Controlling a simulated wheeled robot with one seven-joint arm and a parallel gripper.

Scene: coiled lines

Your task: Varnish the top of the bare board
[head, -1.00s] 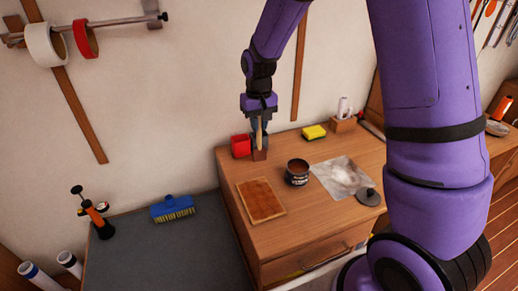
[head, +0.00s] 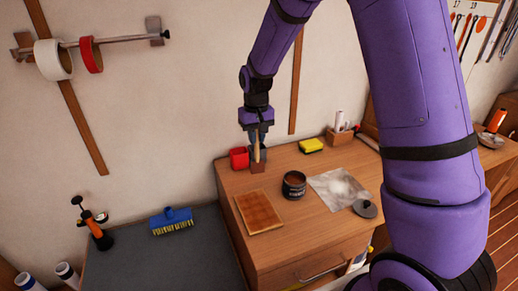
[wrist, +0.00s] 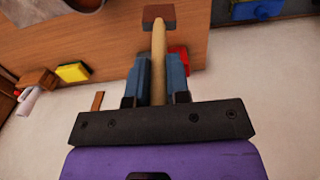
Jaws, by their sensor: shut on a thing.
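The board (head: 259,213) lies flat at the left front of the wooden bench top. Its upper face is reddish brown with uneven, darker patches and a paler edge. My gripper (head: 257,142) is shut on the tan wooden handle of a tool with a brown block-shaped end (head: 258,167), behind the board and beside a red container. The handle (wrist: 159,62) and the brown end (wrist: 159,14) also show in the wrist view. An open dark tin (head: 294,185) with brown contents stands right of the board. I cannot tell whether the brown end touches the bench.
A red container (head: 239,158) stands by the wall. A yellow sponge (head: 311,146), a stained sheet (head: 336,187) and a dark lid (head: 365,208) lie to the right. A blue brush (head: 171,221) rests on the lower grey surface (head: 180,262) at left.

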